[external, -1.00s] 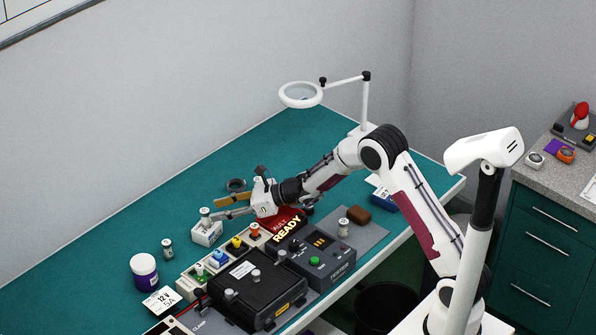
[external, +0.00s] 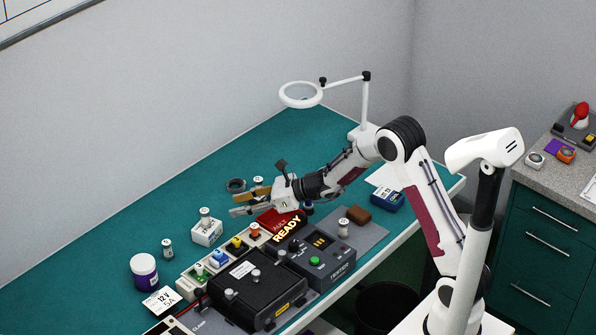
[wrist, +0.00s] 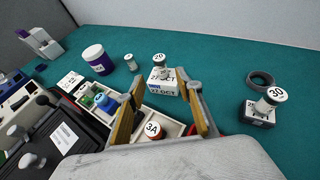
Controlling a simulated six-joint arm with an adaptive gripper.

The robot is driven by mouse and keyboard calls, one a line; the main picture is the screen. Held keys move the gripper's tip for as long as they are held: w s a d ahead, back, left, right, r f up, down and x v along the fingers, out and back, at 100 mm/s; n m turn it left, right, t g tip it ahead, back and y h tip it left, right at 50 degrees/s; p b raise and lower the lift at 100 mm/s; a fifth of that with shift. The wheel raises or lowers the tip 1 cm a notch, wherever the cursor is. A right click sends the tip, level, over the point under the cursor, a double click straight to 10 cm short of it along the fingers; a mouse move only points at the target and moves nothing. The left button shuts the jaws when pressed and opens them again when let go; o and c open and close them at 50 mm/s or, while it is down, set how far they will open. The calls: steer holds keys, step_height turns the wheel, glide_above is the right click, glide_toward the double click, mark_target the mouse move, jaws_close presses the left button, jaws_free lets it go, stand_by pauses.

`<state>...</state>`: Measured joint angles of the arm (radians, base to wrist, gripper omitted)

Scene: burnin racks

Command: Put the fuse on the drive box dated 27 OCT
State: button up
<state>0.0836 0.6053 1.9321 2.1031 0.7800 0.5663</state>
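A small white drive box (wrist: 165,88) marked 27 OCT stands on the teal bench in the wrist view. It also shows in the external view (external: 207,234). A fuse (wrist: 159,62) with a white cap reading 20 stands upright on top of it; the fuse also shows in the external view (external: 205,214). My gripper (external: 236,204) is open and empty, to the right of the box and apart from it. In the wrist view my gripper (wrist: 164,74) has its fingers spread. Another box (wrist: 258,115), its date unclear, carries a fuse reading 30 (wrist: 271,98).
A sorting tray (external: 183,283) with coloured caps, including an orange one reading 3A (wrist: 154,131), lies beneath my gripper. A black case (external: 260,290) and a tester (external: 318,258) stand in front. A purple-labelled jar (external: 144,272), a loose fuse (external: 167,248) and a dark ring (external: 236,185) stand behind.

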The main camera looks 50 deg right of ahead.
stand_by(0.4)
steer(key=s+a+r+n+g, duration=0.3)
steer(key=s+r+n, duration=0.4)
steer(key=s, duration=0.4)
steer(key=s+a+r+n+g, duration=0.25)
steer(key=s+r+n, duration=0.25)
steer(key=s+n, duration=0.45)
steer(key=s+d+n+h, duration=0.4)
steer(key=s+d+n, duration=0.2)
steer(key=s, duration=0.6)
steer(key=s+d+n+h, duration=0.4)
steer(key=s+d+n, duration=0.2)
steer(key=s+d, duration=0.4)
steer(key=s, duration=0.2)
steer(key=shift+s+f, duration=0.35)
steer(key=shift+f, duration=0.05)
